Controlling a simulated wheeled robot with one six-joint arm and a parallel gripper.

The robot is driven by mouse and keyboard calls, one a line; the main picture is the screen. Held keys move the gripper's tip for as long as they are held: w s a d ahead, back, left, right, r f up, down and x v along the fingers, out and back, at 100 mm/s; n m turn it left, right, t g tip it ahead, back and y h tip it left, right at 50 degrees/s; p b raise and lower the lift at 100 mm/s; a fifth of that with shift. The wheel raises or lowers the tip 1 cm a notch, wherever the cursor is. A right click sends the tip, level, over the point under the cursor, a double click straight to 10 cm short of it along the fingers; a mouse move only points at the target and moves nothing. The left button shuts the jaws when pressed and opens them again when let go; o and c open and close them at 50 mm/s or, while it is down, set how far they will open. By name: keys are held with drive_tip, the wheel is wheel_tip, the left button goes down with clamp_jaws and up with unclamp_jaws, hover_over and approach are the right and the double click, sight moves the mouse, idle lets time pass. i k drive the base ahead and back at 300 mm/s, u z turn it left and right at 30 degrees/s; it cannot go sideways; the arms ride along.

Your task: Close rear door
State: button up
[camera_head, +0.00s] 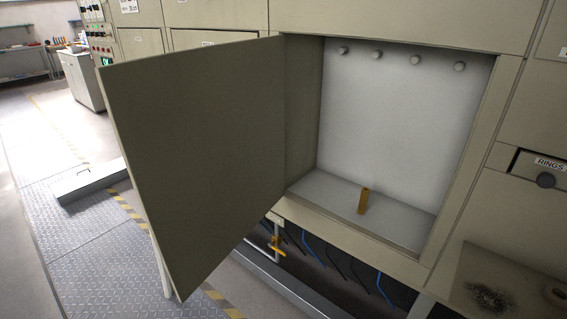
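The furnace door (195,155) is a large flat beige-grey panel. It stands wide open, swung out to the left of the opening, with its hinge side at the opening's left edge. The opening shows a pale back wall (400,120) with several round knobs along the top. A small brass-coloured piece (363,200) stands upright on the compartment floor (400,216). I cannot tell from this view whether this is the rear door. My gripper is not in view.
Below the opening are a yellow-handled valve (277,246), pipes and blue and dark hoses. A drawer marked RINGS (540,170) with a dark knob is at right. Metal plate floor (90,240) with a yellow-black stripe lies at left, with a low grey box (92,184) on it.

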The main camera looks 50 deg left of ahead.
sight(200, 132)
drive_tip(key=z, duration=1.4)
drive_tip(key=k, duration=1.75)
drive_tip(key=u, duration=2.3)
drive_tip(key=i, duration=0.5)
drive_tip(key=u, duration=0.25)
drive_tip(key=k, duration=0.35)
drive_tip(key=u, duration=0.55)
drive_tip(key=i, duration=0.35)
drive_tip(key=z, duration=0.15)
